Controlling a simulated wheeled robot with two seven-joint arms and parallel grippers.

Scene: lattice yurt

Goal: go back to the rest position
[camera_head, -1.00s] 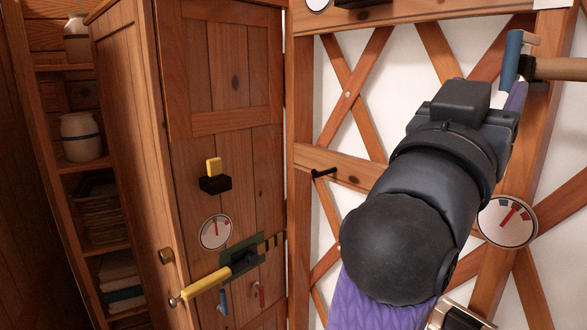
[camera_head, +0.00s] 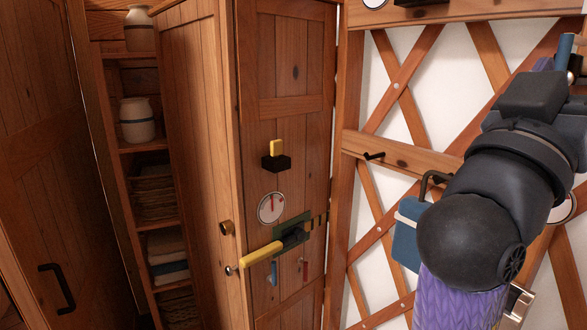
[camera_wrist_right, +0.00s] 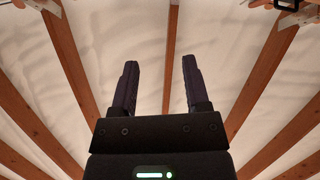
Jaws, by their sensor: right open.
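My right arm (camera_head: 470,240) rises from the bottom right in the head view, with a purple sleeve, black joint and black wrist. Its gripper is mostly hidden behind the wrist there. In the right wrist view the right gripper (camera_wrist_right: 158,88) shows two dark fingers, apart and parallel, with nothing between them. They point up toward the pale roof and its wooden poles. My left gripper is in neither view.
A blue box (camera_head: 405,235) is partly behind my arm, by the lattice wall (camera_head: 400,160).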

